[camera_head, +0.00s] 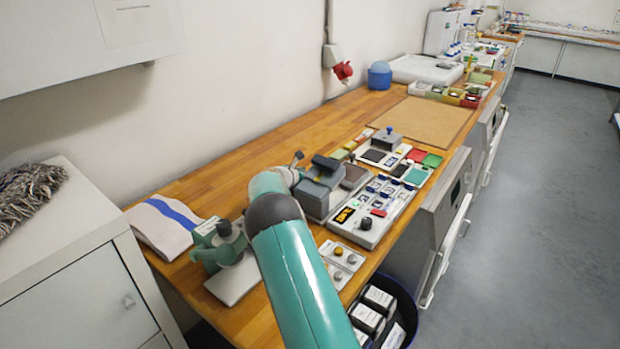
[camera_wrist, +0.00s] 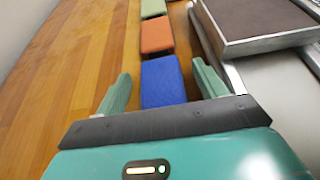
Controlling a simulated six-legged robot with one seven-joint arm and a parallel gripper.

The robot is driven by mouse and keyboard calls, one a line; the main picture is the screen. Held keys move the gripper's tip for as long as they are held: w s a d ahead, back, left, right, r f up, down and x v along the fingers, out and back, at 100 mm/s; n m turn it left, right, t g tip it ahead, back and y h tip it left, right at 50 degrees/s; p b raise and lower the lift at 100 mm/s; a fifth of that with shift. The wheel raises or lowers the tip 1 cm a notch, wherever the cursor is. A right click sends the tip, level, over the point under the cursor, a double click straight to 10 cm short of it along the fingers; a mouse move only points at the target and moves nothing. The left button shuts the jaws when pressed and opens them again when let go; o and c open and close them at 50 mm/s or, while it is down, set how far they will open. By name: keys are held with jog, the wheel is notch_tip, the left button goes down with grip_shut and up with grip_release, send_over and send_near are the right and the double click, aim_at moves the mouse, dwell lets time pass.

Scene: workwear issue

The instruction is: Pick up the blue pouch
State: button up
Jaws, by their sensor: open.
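The blue pouch (camera_wrist: 162,82) lies on the wooden bench in the wrist view, at the near end of a row of coloured pouches. My gripper (camera_wrist: 161,70) is open, with one teal finger on each side of the blue pouch. The pouch is between the fingers in the picture, with gaps visible on both sides. I cannot tell how far above it the fingers are. Its near end is hidden by the gripper body. In the head view I cannot make out the blue pouch; my arm covers part of that area.
An orange pouch (camera_wrist: 157,35) and a green pouch (camera_wrist: 153,8) lie beyond the blue one. A metal block with a brown top (camera_wrist: 260,18) stands close to the right finger. Bare wood (camera_wrist: 60,60) is to the left. A blue-striped cloth (camera_head: 165,222) lies on the bench's near end.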

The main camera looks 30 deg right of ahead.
jog(key=shift+d, duration=0.1)
jog(key=c, duration=1.1)
jog(key=shift+o, duration=0.2)
jog(key=shift+r, duration=0.1)
notch_tip(320, 180, up, 18)
